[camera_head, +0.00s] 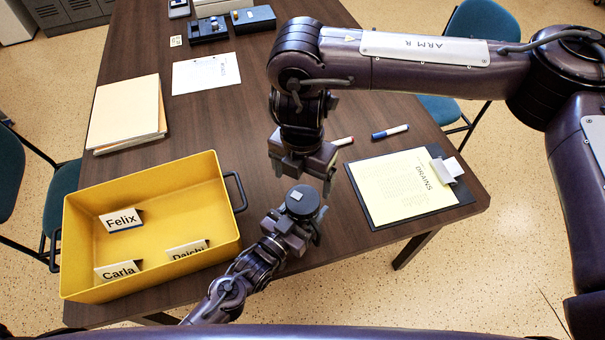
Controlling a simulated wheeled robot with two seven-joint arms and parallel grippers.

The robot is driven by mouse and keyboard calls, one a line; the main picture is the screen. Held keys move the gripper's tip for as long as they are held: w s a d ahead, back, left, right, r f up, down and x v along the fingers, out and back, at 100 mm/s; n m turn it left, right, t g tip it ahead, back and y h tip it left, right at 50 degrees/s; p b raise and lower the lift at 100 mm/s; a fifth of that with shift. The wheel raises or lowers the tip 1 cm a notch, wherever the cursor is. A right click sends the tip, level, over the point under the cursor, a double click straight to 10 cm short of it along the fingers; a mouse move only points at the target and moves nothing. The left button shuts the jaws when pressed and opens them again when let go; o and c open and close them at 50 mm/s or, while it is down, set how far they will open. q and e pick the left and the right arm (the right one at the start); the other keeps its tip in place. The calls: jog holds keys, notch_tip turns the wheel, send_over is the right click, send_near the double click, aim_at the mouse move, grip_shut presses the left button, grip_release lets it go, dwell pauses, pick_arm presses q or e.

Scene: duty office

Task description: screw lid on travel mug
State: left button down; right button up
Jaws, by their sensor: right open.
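A dark grey round lid (302,201) with a small pale mark shows from above, at the middle of the head view. It appears to sit on top of the travel mug, whose body is mostly hidden beneath it and by my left gripper. My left gripper (294,228) comes from below and appears shut around the mug, holding it up near the table's front edge. My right gripper (303,180) points down just above and behind the lid. Its fingers are apart, with nothing seen between them. I cannot tell how tightly the lid is seated.
A yellow crate (150,270) with name cards stands at left on the brown table (260,120). A clipboard with a yellow sheet (405,187) lies at right, with two markers (390,132) behind it. Folders (127,112), a paper (206,73) and dark boxes (253,19) lie farther back.

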aim_at(302, 199)
jog(key=shift+f, duration=0.1)
jog(key=shift+f, duration=3.95)
jog(key=shift+c, duration=0.3)
jog(key=c, duration=0.9)
jog(key=m, duration=0.5)
jog(key=shift+c, duration=0.3)
jog(key=o, duration=1.1)
jog(key=shift+r, duration=2.3)
